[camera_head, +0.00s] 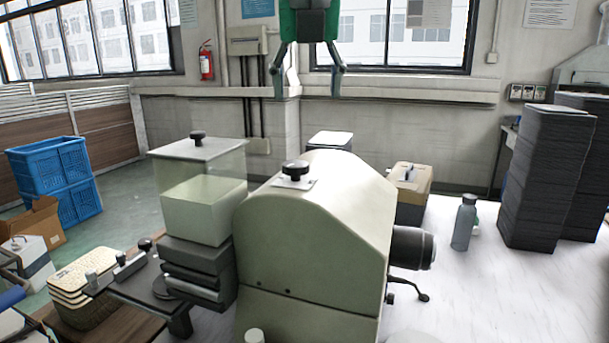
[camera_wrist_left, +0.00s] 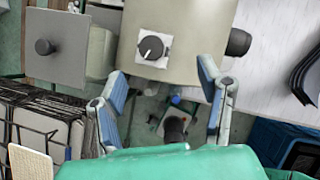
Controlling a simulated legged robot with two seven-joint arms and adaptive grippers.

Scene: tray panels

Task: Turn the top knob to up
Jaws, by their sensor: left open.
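The top knob (camera_head: 295,170) is a black dial on a square white plate on top of the pale green machine (camera_head: 315,215). In the left wrist view the knob (camera_wrist_left: 151,47) shows a white pointer mark; its exact direction is hard to read. My left gripper (camera_head: 307,94) is green with two grey-blue fingers, spread and empty. In the head view it hangs high above the machine, clear of the knob. In the wrist view its fingertips (camera_wrist_left: 161,70) show below the knob plate, one to each side. My right gripper is not in view.
A clear box (camera_head: 205,200) with a black knob (camera_head: 197,137) on its lid stands left of the machine. A black cylinder (camera_head: 412,248) and a crank (camera_head: 410,285) stick out right. A bottle (camera_head: 464,222) and dark stacks (camera_head: 545,180) stand on the white table.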

